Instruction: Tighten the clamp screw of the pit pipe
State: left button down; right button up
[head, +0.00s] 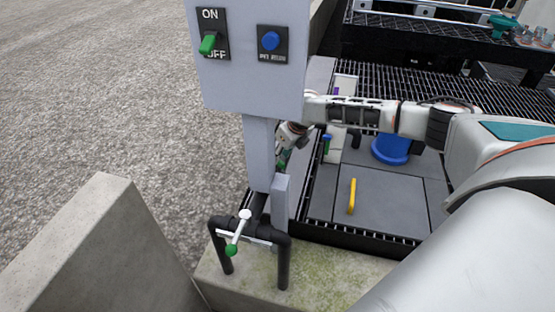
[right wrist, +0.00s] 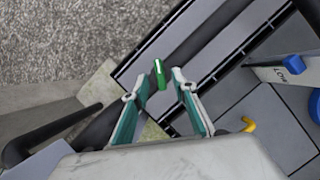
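My right gripper (right wrist: 161,84) is open in the right wrist view, its two teal fingers apart. A green handle (right wrist: 159,74) stands between and just past the fingertips, in front of a dark pipe (right wrist: 190,52); I cannot tell whether a finger touches it. In the head view my right gripper (head: 284,157) is low behind the grey post, partly hidden, and the handle cannot be made out clearly. Another clamp, a white bar with a green tip (head: 232,250), sits on the black bent pipe (head: 284,262) in front. My left gripper is not in view.
A grey control box (head: 240,88) with a green ON/OFF lever (head: 208,43) and blue button (head: 270,41) stands on a post (head: 259,155) close to my right arm. Beyond are a yellow handle (head: 352,196), a blue round part (head: 391,150) and grating. A concrete wall (head: 100,250) stands left.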

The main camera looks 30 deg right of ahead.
jog(key=shift+b+x, duration=0.3)
jog(key=shift+x, duration=1.2)
jog(key=shift+w, duration=0.1)
jog(key=shift+r, duration=0.1)
grip_shut()
